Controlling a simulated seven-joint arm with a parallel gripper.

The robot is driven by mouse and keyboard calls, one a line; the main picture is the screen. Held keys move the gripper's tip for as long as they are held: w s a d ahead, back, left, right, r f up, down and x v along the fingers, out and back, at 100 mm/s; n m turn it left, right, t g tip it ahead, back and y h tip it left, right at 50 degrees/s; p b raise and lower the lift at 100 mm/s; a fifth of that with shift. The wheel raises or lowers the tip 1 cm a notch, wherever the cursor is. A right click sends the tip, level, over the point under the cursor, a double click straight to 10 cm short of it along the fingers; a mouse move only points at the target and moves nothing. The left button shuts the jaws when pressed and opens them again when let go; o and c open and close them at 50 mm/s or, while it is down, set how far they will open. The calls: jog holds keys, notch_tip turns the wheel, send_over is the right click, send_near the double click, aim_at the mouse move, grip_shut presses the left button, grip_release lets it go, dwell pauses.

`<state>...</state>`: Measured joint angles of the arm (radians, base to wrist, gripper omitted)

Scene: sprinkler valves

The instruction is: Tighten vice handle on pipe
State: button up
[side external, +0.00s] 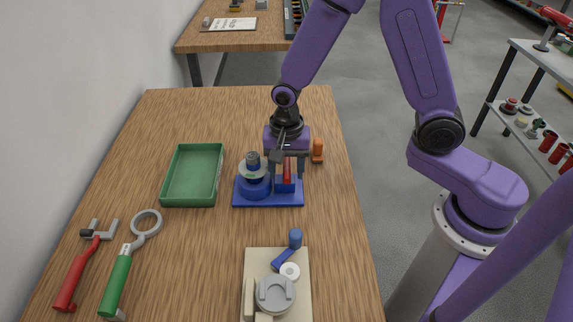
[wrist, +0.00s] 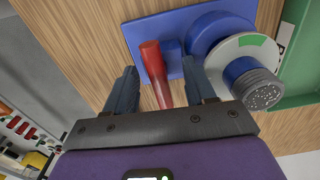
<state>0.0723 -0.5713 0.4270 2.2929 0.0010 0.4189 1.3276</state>
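The blue vice (side external: 268,199) stands on the table, and its blue base plate also shows in the wrist view (wrist: 146,32). Its red handle (side external: 287,172) stands up at the right side of the base; in the wrist view the red handle (wrist: 154,70) leans toward the camera. The pipe (side external: 253,160), with a pale flange and dark threaded end, sits in the round blue holder at the left; it also shows in the wrist view (wrist: 253,84). My gripper (side external: 287,174) points down over the handle. Its fingers (wrist: 160,70) are apart on either side of the handle, with visible gaps.
A green tray (side external: 166,190) lies left of the vice. An orange cylinder (side external: 318,150) stands close to its right. A beige board (side external: 305,262) with grey and blue fittings is in front. Red (side external: 77,277) and green-handled (side external: 117,283) wrenches lie front left.

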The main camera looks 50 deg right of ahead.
aim_at(289, 168)
jog(key=shift+r, duration=2.95)
jog(key=shift+s, duration=0.1)
jog(key=shift+s+r+n, duration=0.2)
jog(key=shift+s+n, duration=0.05)
jog(key=shift+n, duration=0.25)
jog(key=s+d+r+n, duration=0.2)
jog(key=s+n, duration=0.5)
jog(key=s+d+r+n, duration=0.2)
jog(key=s+n, duration=0.5)
jog(key=s+d+r+n, duration=0.2)
jog(key=s+d+n, duration=0.1)
jog(key=s+n, duration=0.4)
jog(key=shift+r, duration=0.35)
